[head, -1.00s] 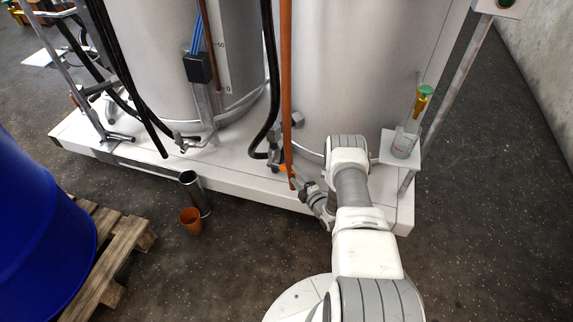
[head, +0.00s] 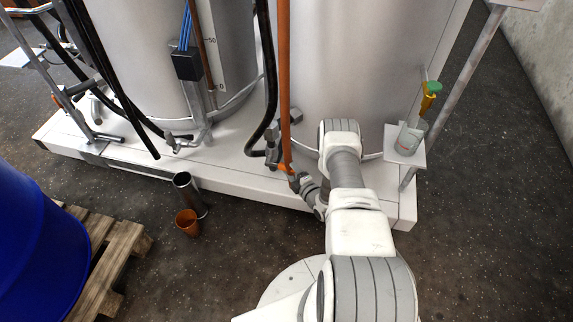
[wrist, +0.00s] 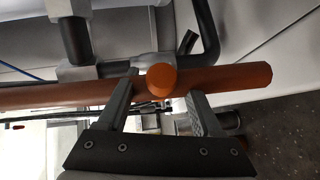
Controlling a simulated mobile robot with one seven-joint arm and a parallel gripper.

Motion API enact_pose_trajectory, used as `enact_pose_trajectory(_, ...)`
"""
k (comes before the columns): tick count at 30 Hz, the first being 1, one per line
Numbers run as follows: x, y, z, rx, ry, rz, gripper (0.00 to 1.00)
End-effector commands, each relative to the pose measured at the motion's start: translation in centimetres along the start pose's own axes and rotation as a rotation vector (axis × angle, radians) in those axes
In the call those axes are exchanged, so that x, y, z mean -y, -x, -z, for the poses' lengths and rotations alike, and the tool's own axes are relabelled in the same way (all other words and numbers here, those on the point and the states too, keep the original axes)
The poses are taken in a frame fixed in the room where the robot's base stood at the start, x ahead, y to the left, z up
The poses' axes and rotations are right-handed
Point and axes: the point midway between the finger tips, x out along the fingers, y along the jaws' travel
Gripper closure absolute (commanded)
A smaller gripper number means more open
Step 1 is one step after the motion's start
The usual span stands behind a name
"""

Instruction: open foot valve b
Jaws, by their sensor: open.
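An orange valve handle (head: 285,167) shows at the foot of the right tank (head: 345,70), beside the lower end of an orange vertical pipe (head: 284,90). I cannot read a label that marks it as foot valve b. My gripper (head: 296,181) is right at this handle, low by the tank's base. In the wrist view, a round orange end (wrist: 161,80), which looks like the handle seen end-on, lies between the two open fingers of my gripper (wrist: 163,92). The orange pipe (wrist: 50,95) runs across behind the fingers. Whether either finger touches the handle is unclear.
A black hose (head: 268,90) hangs left of the orange pipe. A bottle stands on a small shelf (head: 405,157) right of my arm. A metal cylinder (head: 190,195) and an orange cup (head: 187,222) stand on the floor. A blue drum (head: 35,245) sits on a pallet at left.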

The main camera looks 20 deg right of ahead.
Motion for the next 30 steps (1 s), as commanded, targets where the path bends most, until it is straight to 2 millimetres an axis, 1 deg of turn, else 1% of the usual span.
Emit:
enact_pose_trajectory(10, 0.03, 0.06, 0.03, 0.000, 0.000, 0.000, 0.33)
enact_pose_trajectory(14, 0.03, 0.05, 0.03, 0.000, 0.000, 0.000, 0.57)
enact_pose_trajectory(15, 0.03, 0.05, 0.04, 0.000, 0.000, 0.000, 0.64)
enact_pose_trajectory(17, 0.02, 0.04, 0.03, 0.000, 0.000, 0.000, 0.75)
enact_pose_trajectory(18, 0.02, 0.04, 0.04, 0.000, 0.000, 0.000, 0.82)
enact_pose_trajectory(20, 0.02, 0.04, 0.03, 0.000, 0.000, 0.000, 0.93)
enact_pose_trajectory(21, 0.02, 0.04, 0.04, 0.000, 0.000, 0.000, 1.00)
enact_pose_trajectory(30, 0.00, 0.02, 0.03, 0.000, 0.000, -0.001, 1.00)
